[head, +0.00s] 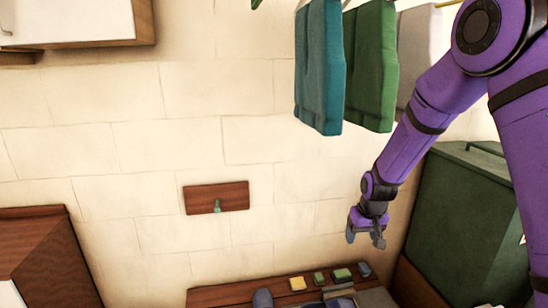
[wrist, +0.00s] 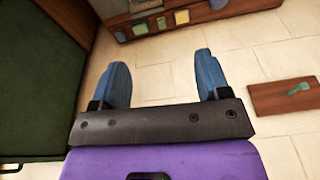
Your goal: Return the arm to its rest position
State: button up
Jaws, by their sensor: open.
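My purple arm (head: 428,108) reaches down from the upper right in the head view, with my gripper (head: 366,240) at its lower end. The gripper is in front of the pale wall, above and apart from the wooden counter. In the wrist view my gripper (wrist: 161,62) shows two blue fingers spread wide, with nothing between them but the wall behind. It is open and empty.
Teal (head: 318,70), green (head: 371,65) and white (head: 416,45) towels hang left of and behind my arm. A dark green cabinet (head: 455,225) stands at right. A wooden wall plaque (head: 200,200) has a green peg. Small blocks (head: 297,283) line the counter (head: 225,297).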

jog(key=s+d+r+t, duration=0.1)
jog(key=s+r, duration=0.5)
jog(key=r, duration=0.4)
jog(key=s+d+r+t, duration=0.1)
jog(key=s+d+r, duration=0.1)
jog(key=s+r, duration=0.65)
jog(key=s+d+r, duration=0.1)
jog(key=s+r, duration=0.4)
jog(key=s, duration=0.5)
jog(key=s+d+r+m+t, duration=0.1)
jog(key=s+r, duration=0.4)
jog(key=s, duration=0.5)
